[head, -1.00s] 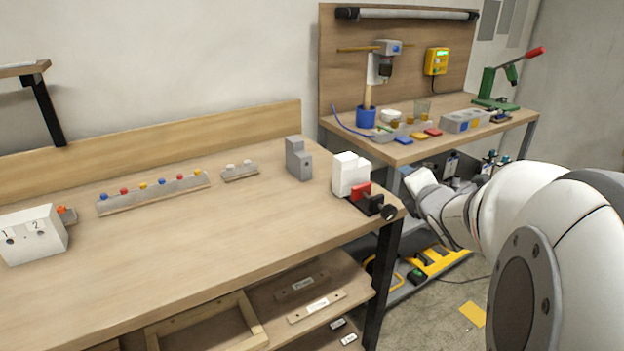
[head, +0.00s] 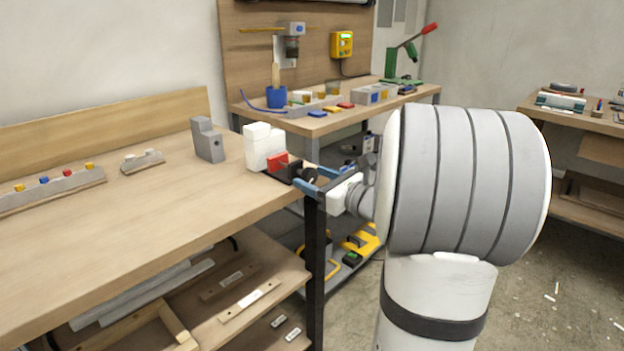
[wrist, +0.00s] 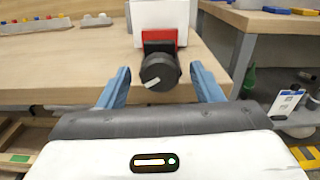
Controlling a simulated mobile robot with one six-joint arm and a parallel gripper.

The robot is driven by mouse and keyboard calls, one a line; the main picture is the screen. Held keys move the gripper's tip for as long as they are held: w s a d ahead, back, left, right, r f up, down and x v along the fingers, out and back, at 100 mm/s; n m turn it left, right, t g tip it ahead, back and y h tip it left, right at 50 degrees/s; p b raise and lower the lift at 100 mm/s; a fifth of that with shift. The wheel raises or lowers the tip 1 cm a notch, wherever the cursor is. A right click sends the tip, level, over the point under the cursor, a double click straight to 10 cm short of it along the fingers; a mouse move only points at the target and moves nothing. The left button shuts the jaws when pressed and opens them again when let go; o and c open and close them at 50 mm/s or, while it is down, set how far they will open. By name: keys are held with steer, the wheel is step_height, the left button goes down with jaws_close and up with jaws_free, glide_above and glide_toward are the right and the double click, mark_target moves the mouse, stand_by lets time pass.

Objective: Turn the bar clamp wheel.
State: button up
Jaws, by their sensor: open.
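The bar clamp wheel is a black round knob (wrist: 159,72) with a white mark on its face. It sits at the front of a red and black clamp (head: 283,167) on the right end of the near workbench. A white block (head: 264,147) stands behind the clamp. My gripper (wrist: 160,88) is open, with one blue finger on each side of the knob and visible gaps between. In the head view my gripper (head: 312,181) is at the bench's right edge, level with the clamp, and the knob is partly hidden by the fingers.
A grey block (head: 208,140) and a row of coloured buttons (head: 50,188) stand on the near bench (head: 140,230). A second bench (head: 300,122) with blue cup and drill press is behind. Shelves (head: 250,290) lie below.

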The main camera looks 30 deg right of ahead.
steer(key=shift+x, duration=0.85)
steer(key=shift+c, duration=0.5)
steer(key=c, duration=0.9)
